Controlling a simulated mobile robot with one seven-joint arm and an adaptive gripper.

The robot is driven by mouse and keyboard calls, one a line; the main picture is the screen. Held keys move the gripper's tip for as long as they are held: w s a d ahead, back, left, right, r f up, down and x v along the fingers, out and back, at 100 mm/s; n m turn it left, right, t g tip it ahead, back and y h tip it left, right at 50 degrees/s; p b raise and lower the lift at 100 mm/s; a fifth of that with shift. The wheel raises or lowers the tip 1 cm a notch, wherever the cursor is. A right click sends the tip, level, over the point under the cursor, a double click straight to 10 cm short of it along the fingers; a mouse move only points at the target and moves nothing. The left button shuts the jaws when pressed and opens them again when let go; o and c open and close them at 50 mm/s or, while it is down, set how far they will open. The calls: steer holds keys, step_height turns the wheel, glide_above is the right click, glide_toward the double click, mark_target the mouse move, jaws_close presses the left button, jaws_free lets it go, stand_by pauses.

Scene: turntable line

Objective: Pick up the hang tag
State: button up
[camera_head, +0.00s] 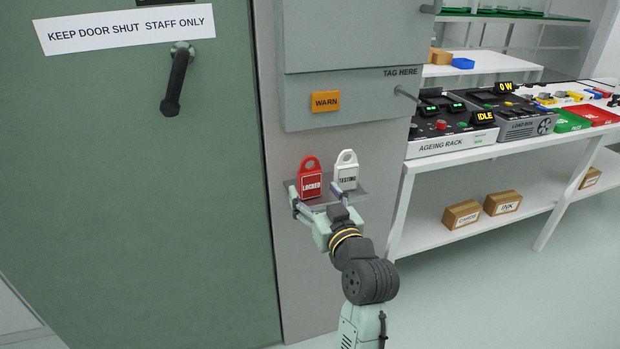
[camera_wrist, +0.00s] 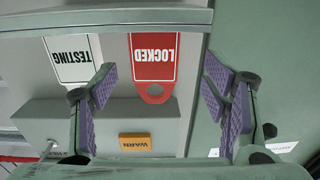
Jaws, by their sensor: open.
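Two hang tags stand on a small grey ledge (camera_head: 356,196) on the cabinet front. The red LOCKED tag (camera_head: 311,180) is on the left and the white TESTING tag (camera_head: 347,172) on the right. The wrist view is upside down and shows the red tag (camera_wrist: 153,62) between my finger pads and the white tag (camera_wrist: 72,60) beside it, partly behind one finger. My gripper (camera_head: 318,199) is open and empty, just in front of the ledge. It also shows in the wrist view (camera_wrist: 160,78). I cannot tell whether the pads reach around the red tag.
Above are an orange WARN plate (camera_head: 325,101) and a peg (camera_head: 405,93) under the words TAG HERE. A green door (camera_head: 140,200) with a dark handle (camera_head: 176,80) is at left. A white bench (camera_head: 480,150) with devices stands at right.

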mark_target(312, 181)
steer(key=x, duration=0.1)
steer(key=p+x, duration=0.1)
steer(key=x, duration=0.1)
steer(key=p+x, duration=0.1)
steer(key=x, duration=0.1)
steer(key=shift+w+d+r, duration=0.1)
steer(key=shift+d+r, duration=0.2)
steer(key=shift+r, duration=0.05)
steer(key=shift+w+a+f, duration=0.1)
steer(key=shift+w+a, duration=0.05)
steer(key=shift+w, duration=0.2)
steer(key=shift+c, duration=0.2)
steer(key=c, duration=1.2)
